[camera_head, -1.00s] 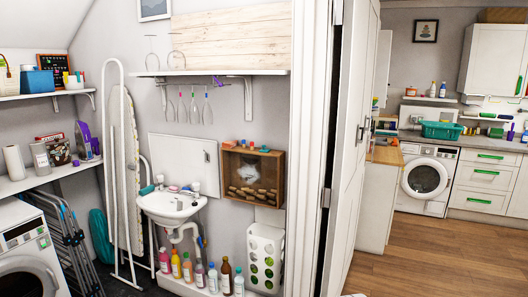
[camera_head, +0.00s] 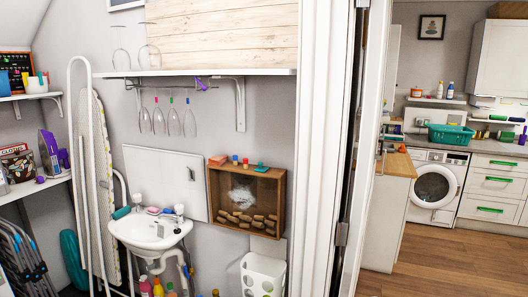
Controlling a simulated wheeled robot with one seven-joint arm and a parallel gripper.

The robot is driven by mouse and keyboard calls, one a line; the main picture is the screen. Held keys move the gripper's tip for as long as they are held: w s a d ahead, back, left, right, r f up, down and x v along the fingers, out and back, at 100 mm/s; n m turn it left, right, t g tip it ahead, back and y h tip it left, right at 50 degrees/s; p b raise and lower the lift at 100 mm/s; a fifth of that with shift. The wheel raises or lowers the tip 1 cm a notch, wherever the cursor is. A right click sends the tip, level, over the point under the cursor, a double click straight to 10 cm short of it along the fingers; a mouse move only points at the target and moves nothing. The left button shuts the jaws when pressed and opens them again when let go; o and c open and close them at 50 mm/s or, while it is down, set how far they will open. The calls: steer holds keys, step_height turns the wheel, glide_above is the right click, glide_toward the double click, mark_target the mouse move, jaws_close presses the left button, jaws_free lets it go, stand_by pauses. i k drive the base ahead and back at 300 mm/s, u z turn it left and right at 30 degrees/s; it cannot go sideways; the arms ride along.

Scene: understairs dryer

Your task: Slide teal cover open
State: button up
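No large teal cover stands out. A small teal piece (camera_head: 261,168) sits on top of the wooden wall box (camera_head: 282,200), at its right end, beside small orange, red and blue pieces. The box front looks clear or open, with brown lumps and a whitish patch inside. Another teal object (camera_head: 122,213) lies on the left rim of the sink (camera_head: 150,235). I cannot tell which of these, if any, is the cover. My gripper is not in view.
A white shelf (camera_head: 200,73) with hanging glasses is above the sink. An ironing board (camera_head: 105,180) and folded rack (camera_head: 20,255) stand left. A white door (camera_head: 367,150) and frame stand right of the box. Beyond, a teal basket (camera_head: 450,134) sits above a washing machine (camera_head: 436,185) by open wooden floor.

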mark_target(260, 169)
steer(key=u, duration=0.35)
steer(key=i, duration=1.3)
steer(key=u, duration=0.55)
